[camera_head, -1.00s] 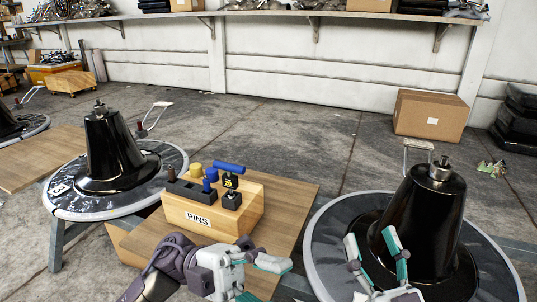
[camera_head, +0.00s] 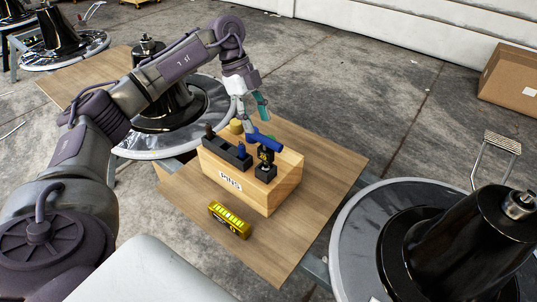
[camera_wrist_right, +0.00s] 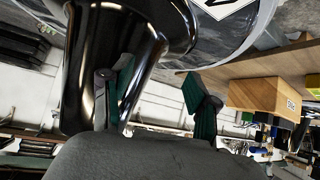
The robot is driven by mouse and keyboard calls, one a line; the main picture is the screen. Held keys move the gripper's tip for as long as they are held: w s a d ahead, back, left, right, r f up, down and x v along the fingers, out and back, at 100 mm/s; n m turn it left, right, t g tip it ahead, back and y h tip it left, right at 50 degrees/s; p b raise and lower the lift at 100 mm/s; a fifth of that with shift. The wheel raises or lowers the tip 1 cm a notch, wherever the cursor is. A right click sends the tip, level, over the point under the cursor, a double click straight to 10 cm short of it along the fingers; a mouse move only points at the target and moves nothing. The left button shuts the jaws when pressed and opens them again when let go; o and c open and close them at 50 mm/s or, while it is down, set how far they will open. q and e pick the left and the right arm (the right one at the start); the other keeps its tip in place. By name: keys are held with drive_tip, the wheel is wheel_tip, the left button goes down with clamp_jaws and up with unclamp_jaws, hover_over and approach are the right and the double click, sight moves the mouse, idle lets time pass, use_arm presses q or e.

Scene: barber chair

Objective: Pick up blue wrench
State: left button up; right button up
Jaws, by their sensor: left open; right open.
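The blue wrench (camera_head: 264,140) shows as a blue bar on top of a black-and-yellow stand on the wooden PINS box (camera_head: 240,188). My left gripper (camera_head: 255,112) is open, pointing down just behind and above the wrench. Its fingertips are close to the blue bar; I cannot tell whether they touch it. My right gripper (camera_wrist_right: 160,98) shows only in the right wrist view, open, with a shiny black cone (camera_wrist_right: 95,60) by its left finger. The PINS box (camera_wrist_right: 265,97) stands at the right there, apart from the fingers.
On the box are a black holder (camera_head: 227,152), a yellow knob (camera_head: 236,126) and a small blue pin. A yellow-and-black object (camera_head: 230,219) lies on the wooden table (camera_head: 285,245) in front. Round bases with black cones flank the table. A cardboard box (camera_head: 508,80) stands back right.

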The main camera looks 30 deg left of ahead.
sight(265, 149)
use_arm(q)
drive_tip(key=x, duration=0.4)
drive_tip(key=shift+b, duration=0.35)
drive_tip(key=shift+f, duration=0.15)
drive_tip(key=b+x, duration=0.2)
drive_tip(key=x, duration=0.2)
drive_tip(key=shift+f, duration=0.6)
clamp_jaws()
use_arm(e)
drive_tip(key=w+a+r+t+y, duration=0.1)
drive_tip(key=w+r+t, duration=0.2)
drive_tip(key=r, duration=0.3)
drive_tip(key=w+a+r+t+y, duration=0.1)
drive_tip(key=w+a+r+t, duration=0.1)
drive_tip(key=r+t, duration=0.3)
drive_tip(key=shift+w+a+r+t+y, duration=0.3)
drive_tip(key=shift+w+r+y, duration=0.1)
drive_tip(key=shift+w+r, duration=0.2)
